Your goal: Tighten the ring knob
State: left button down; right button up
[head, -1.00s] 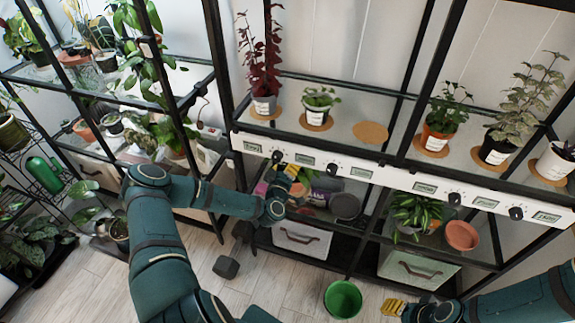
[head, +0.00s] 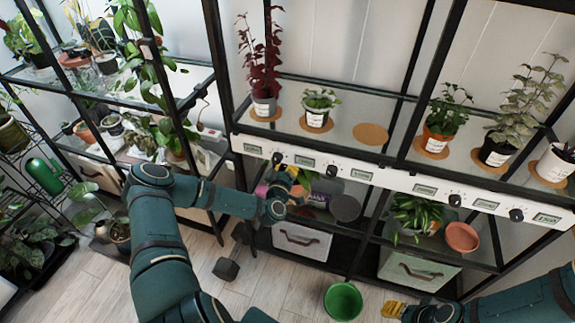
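A white panel (head: 400,181) runs along the shelf's front edge and carries several black knobs and small displays. One knob (head: 277,158) is at the panel's left, another (head: 331,171) is right of it, and two more (head: 455,200) (head: 516,214) are toward the right end. I cannot tell which is the ring knob. My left gripper (head: 289,170), with yellow fingers, is just below and right of the leftmost knob; contact is unclear and its finger gap is hidden. My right gripper (head: 393,309) is low at the bottom, far from the panel; its finger gap is unclear.
Potted plants stand on the glass shelf above the panel, among them a red-leaved one (head: 263,70). Pots and a leafy plant (head: 410,215) sit on the shelf below. A green bucket (head: 343,301) and a dark grey block (head: 226,269) are on the floor.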

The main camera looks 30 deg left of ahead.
pick_arm(q)
jog(key=m, duration=0.2)
jog(key=shift+r+m, duration=0.1)
jog(key=shift+m, duration=0.3)
jog(key=m, duration=0.4)
jog(key=shift+m+t, duration=0.3)
jog(key=shift+m, duration=0.1)
jog(key=m, duration=0.3)
jog(key=shift+m, duration=0.4)
jog(key=m, duration=0.3)
jog(key=shift+m+t+h, duration=0.3)
jog(key=shift+m, duration=0.1)
jog(key=m, duration=0.4)
jog(key=shift+h, duration=0.4)
jog(key=m, duration=0.3)
jog(key=shift+m, duration=0.4)
jog(key=m+h, duration=0.1)
jog(key=m, duration=0.7)
jog(key=shift+a+m, duration=0.1)
jog(key=shift+m, duration=0.2)
